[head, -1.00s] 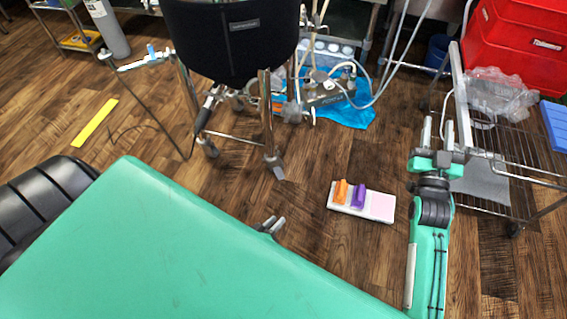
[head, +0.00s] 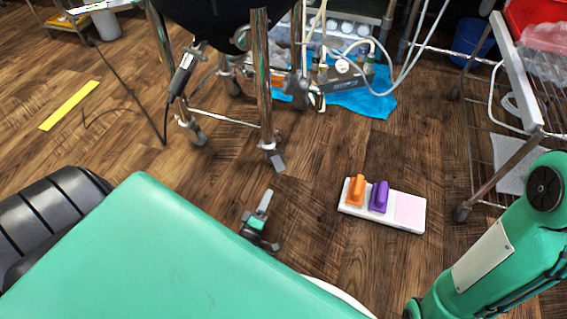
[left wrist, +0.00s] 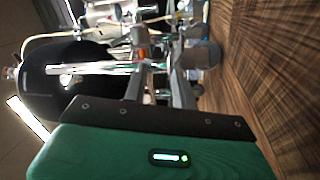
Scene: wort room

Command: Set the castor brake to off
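The dark kettle (head: 205,22) stands on metal legs with castors. The nearest castor (head: 271,148) is at the foot of the front leg, with a grey pedal-like brake tab (head: 277,161) pointing towards me. I cannot tell from its angle whether the brake is on or off. My left gripper (head: 264,198) is just beyond the green surface's edge, short of that castor and apart from it. In the left wrist view its two fingers (left wrist: 160,72) are spread with a gap and nothing clearly between them. My right arm is at the lower right; its gripper is out of view.
A white board (head: 409,210) with an orange and a purple handle lies on the floor to the right. A wire rack (head: 490,185) stands at the right. A blue sheet (head: 362,100) with equipment lies behind the legs. A cable trails left of the kettle. Floor around the front castor is clear.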

